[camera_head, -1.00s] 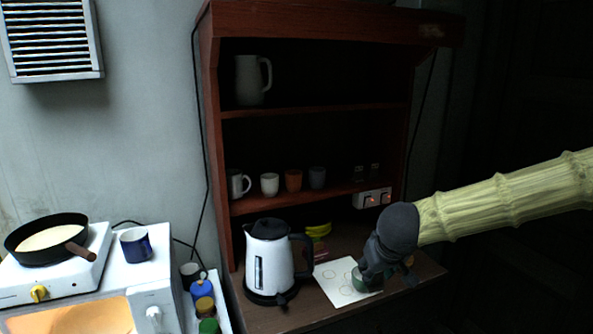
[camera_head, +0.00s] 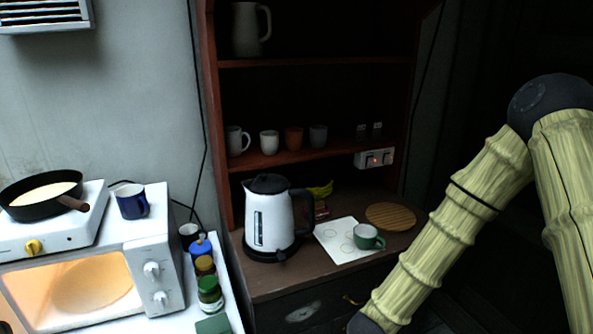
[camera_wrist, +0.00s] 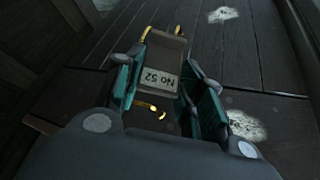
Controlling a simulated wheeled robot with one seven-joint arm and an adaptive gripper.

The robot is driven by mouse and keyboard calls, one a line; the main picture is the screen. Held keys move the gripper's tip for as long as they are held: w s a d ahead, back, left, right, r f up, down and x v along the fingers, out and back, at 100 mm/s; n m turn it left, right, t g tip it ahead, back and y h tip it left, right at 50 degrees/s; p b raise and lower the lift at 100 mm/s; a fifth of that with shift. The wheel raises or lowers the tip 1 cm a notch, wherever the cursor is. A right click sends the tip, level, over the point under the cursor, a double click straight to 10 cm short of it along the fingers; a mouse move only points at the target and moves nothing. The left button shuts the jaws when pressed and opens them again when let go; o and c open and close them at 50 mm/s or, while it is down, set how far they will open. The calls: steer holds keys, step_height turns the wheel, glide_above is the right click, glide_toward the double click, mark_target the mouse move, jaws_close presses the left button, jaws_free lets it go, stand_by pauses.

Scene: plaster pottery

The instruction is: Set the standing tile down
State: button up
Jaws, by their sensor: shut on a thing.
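In the wrist view, my gripper (camera_wrist: 163,62) has its teal fingers on both sides of a grey-brown flat piece (camera_wrist: 168,46). It is shut on this piece, which appears to be the tile. A pale label reading "No 52" shows on it, upside down. The fingers hide its side edges, and I cannot tell whether it touches anything below. In the head view my arm reaches down past the bottom edge, so the gripper and the piece are out of that picture.
The dresser top holds a kettle (camera_head: 270,215), a white sheet (camera_head: 340,247), a green mug (camera_head: 367,237) and a round wooden mat (camera_head: 391,216). A microwave (camera_head: 95,266) stands left. Dark planks (camera_wrist: 270,60) with pale patches fill much of the wrist view.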

steer(key=shift+s+a+f, duration=0.1)
steer(key=shift+s+f, duration=0.2)
steer(key=shift+f, duration=0.3)
steer(key=shift+s+f, duration=0.3)
steer(key=shift+f, duration=0.25)
